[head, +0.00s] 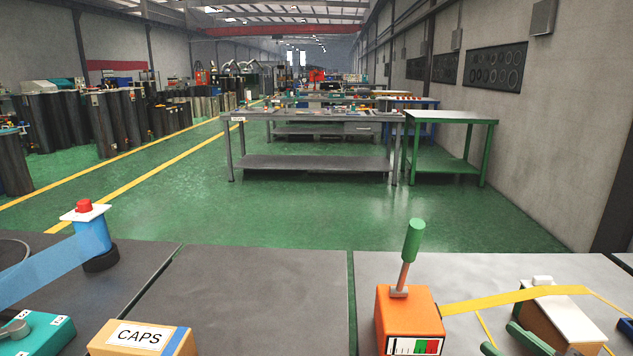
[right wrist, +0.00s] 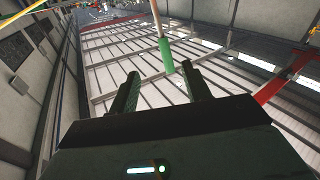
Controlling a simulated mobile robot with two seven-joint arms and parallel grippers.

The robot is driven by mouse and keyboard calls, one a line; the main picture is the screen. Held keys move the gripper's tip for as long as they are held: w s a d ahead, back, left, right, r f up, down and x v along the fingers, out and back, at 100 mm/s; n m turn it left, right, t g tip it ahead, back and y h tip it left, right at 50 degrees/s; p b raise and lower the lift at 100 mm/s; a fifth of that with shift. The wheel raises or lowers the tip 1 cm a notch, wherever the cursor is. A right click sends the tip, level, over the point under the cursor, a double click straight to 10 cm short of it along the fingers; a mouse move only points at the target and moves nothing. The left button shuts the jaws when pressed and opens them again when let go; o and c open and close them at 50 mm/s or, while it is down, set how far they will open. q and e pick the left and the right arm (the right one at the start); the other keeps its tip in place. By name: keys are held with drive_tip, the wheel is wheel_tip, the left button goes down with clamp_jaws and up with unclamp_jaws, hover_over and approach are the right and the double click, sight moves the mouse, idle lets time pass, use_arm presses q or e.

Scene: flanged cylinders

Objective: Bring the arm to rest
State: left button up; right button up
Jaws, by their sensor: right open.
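My right gripper (head: 502,335) shows at the bottom right of the head view, low over the bench and right of the orange box (head: 408,312). Only its dark green fingers show there. In the right wrist view my right gripper (right wrist: 160,82) has its two fingers wide apart with nothing held between them. The green handle (head: 413,241) stands on a thin rod on the orange box. A green handle (right wrist: 165,55) on a rod also shows beyond the fingertips in the wrist view, which has the roof at its bottom. My left gripper is out of view.
A blue cylinder (head: 92,235) with a white flange and red top stands at the left. A CAPS box (head: 140,338), a teal box (head: 40,335) and a white-topped box (head: 560,315) with a yellow strap stand along the front. The grey bench top (head: 260,300) is bare mid-picture.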

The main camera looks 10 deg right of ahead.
drive_tip(key=s+a+f+m+g+h+p, duration=0.15)
drive_tip(key=s+f, duration=0.25)
drive_tip(key=f, duration=0.4)
drive_tip(key=s+a+f+m+g+h+p, duration=0.1)
drive_tip(key=s+a+f+g+p, duration=0.2)
drive_tip(key=s+f, duration=0.35)
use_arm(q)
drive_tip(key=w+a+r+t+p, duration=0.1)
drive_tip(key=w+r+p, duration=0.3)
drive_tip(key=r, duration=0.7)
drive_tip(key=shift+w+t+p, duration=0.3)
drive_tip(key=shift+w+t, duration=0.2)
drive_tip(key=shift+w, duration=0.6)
use_arm(e)
drive_tip(key=s+a+f+g, duration=0.2)
drive_tip(key=s+a+f, duration=0.3)
drive_tip(key=s, duration=0.3)
drive_tip(key=s+a+f+g, duration=0.2)
drive_tip(key=s+a+f, duration=0.4)
drive_tip(key=s, duration=0.2)
drive_tip(key=shift+s+a+f+h, duration=0.15)
drive_tip(key=shift+s+a+h, duration=0.05)
drive_tip(key=shift+h, duration=0.25)
drive_tip(key=shift+g, duration=0.25)
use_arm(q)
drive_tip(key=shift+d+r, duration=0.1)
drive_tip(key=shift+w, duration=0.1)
